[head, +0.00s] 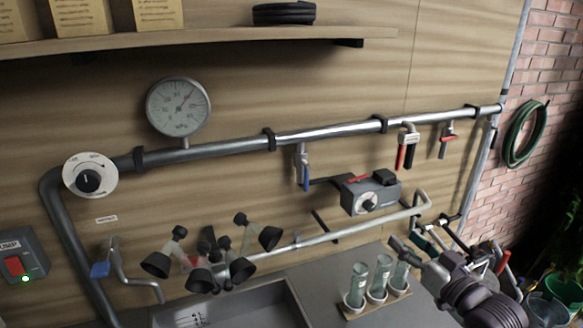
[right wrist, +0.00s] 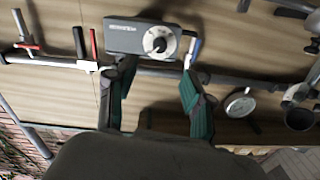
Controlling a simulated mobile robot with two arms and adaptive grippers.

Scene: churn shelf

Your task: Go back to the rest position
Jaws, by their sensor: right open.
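My right gripper (head: 448,238) is at the lower right of the head view, low in front of the wall and right of the rack of tubes. In the right wrist view its two green-padded fingers (right wrist: 156,95) stand wide apart with nothing between them. Beyond the fingertips is a grey box with a dial (right wrist: 143,37), which also shows on the wall in the head view (head: 370,192). It looks apart from the fingers. My left gripper is not in view.
A pipe (head: 325,132) with a gauge (head: 179,107) and valve handles crosses the wall. A cluster of black cups (head: 210,258) hangs left of a tube rack (head: 376,303). A grey basin (head: 235,308) is below. A green hose (head: 524,134) hangs at right.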

